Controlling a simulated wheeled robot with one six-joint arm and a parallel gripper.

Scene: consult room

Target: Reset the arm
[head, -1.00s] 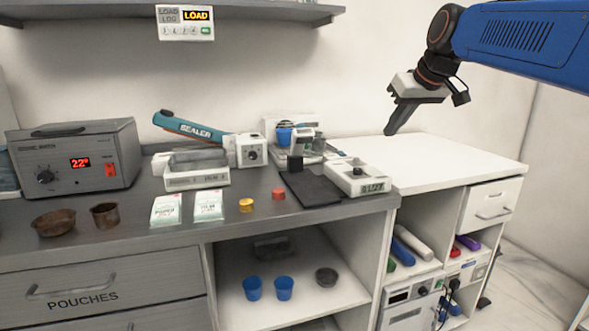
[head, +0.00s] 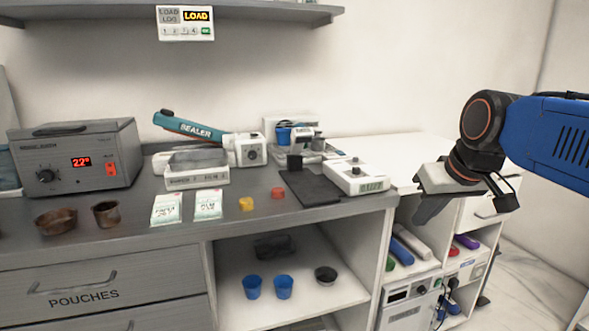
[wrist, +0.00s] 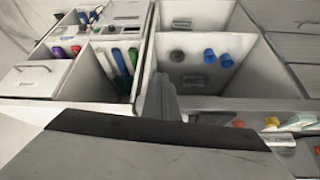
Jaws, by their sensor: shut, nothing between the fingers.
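My gripper (head: 424,214) is at the right in the head view, below my blue arm, pointing down and to the left. It is shut and empty, in front of the white counter's left part and the shelves under it. In the wrist view the closed fingers (wrist: 160,98) show in the middle, with the counter and open cabinet beyond. Nothing is held.
The grey counter (head: 330,212) carries an ultrasonic bath (head: 75,155), a sealer (head: 190,127), a white timer device (head: 355,177), pouch packs and two brown bowls. The open shelf (head: 300,300) holds blue cups (head: 252,287). The white counter top (head: 385,150) looks clear.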

